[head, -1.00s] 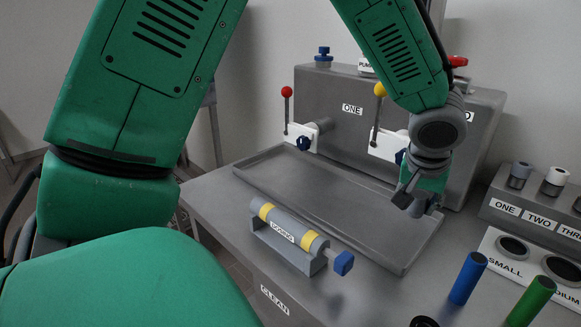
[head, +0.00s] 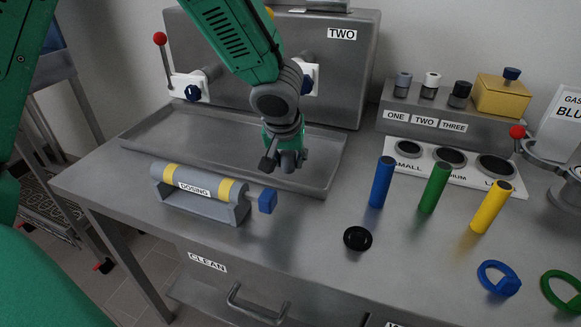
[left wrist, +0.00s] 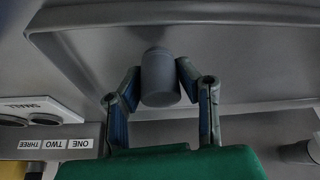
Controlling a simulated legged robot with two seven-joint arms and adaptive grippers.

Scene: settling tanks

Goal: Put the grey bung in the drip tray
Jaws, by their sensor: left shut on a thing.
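The grey bung (left wrist: 160,77) is a short plain cylinder, held between the two fingers of my left gripper (left wrist: 160,85) in the left wrist view. In the head view, my left gripper (head: 287,160) points down over the right part of the drip tray (head: 215,157), a wide, shallow grey tray with a low rim. The tray also fills the upper part of the left wrist view (left wrist: 235,60). I cannot tell whether the bung touches the tray floor. My right gripper is not in view.
The dosing cylinder (head: 200,190) with a blue knob lies in front of the tray. A grey box with lever valves (head: 345,75) stands behind it. Blue (head: 382,182), green (head: 435,187) and yellow (head: 491,207) cylinders stand to the right.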

